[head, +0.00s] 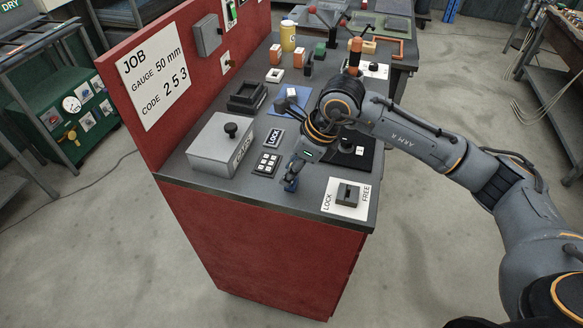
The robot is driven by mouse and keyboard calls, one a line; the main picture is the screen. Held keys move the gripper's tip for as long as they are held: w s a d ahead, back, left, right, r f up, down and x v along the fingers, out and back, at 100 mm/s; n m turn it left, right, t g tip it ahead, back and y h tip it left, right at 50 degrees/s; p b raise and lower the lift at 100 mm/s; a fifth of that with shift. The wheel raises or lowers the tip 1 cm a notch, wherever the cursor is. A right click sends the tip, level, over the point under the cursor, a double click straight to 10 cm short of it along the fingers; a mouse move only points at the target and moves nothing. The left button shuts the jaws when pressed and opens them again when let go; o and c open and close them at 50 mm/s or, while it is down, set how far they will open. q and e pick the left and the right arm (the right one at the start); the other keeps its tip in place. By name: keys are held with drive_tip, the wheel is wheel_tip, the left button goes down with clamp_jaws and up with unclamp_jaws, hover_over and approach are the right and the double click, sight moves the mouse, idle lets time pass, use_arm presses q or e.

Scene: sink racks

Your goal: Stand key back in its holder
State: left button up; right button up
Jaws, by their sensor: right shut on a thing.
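My right gripper (293,174) points down over the front part of the grey bench top, just right of the keypad. It is shut on a small bluish piece (290,186), which I take to be the key; the fingers cover most of it. I cannot tell whether its lower end touches the bench. A dark block with a slot (347,194) sits on a white plate marked LOCK and FREE, to the right of the gripper. I cannot tell for sure which fixture is the key's holder. My left gripper is not in view.
A dark square tray (246,97) and a yellow canister (288,36) stand farther back. A red panel (150,75) borders the bench's left side.

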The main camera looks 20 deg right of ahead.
drive_tip(key=shift+f, duration=0.2)
drive_tip(key=o, duration=1.1)
drive_tip(key=shift+r, duration=0.1)
drive_tip(key=shift+o, duration=0.2)
drive_tip(key=v, duration=1.2)
